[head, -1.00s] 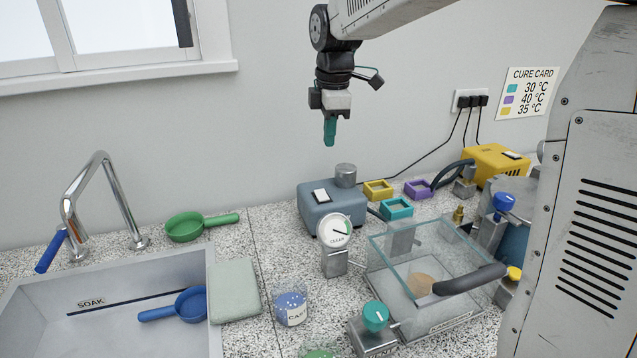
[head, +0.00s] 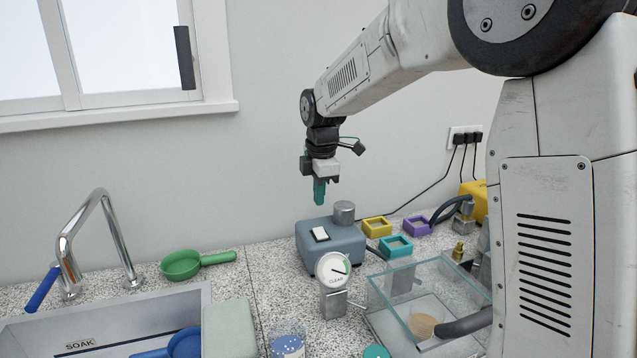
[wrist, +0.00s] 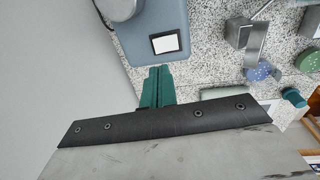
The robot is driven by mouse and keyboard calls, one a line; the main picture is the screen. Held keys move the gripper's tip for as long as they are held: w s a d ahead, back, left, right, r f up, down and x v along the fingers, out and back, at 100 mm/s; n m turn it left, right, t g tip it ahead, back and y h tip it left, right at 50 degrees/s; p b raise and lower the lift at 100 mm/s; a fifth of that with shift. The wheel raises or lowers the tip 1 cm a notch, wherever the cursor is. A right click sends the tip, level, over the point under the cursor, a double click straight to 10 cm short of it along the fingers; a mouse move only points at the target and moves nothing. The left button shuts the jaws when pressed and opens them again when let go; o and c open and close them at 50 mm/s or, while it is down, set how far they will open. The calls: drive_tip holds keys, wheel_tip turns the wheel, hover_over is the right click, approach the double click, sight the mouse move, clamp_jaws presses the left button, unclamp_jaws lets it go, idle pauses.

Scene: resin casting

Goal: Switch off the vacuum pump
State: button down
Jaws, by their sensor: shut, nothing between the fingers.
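The vacuum pump is a blue-grey box (head: 338,247) on the speckled counter, against the back wall. A white rocker switch (head: 320,234) sits on its top, and a metal cylinder (head: 344,211) stands at its back. My gripper (head: 319,199) points down with its teal fingers shut and empty. It is a little above the pump, near the switch and apart from it. In the wrist view the shut fingers (wrist: 157,72) are just below the white switch (wrist: 165,43) on the pump's top (wrist: 165,15).
A dial gauge (head: 333,270) stands in front of the pump, with a glass chamber (head: 410,300) to its right. Yellow (head: 377,227), teal (head: 396,246) and purple (head: 418,226) moulds lie to the right. A green ladle (head: 182,264) and a sink (head: 110,321) are on the left.

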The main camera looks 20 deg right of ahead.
sight(318, 230)
drive_tip(key=f, duration=0.5)
drive_tip(key=w+f, duration=0.1)
drive_tip(key=f, duration=0.2)
drive_tip(key=shift+d, duration=0.1)
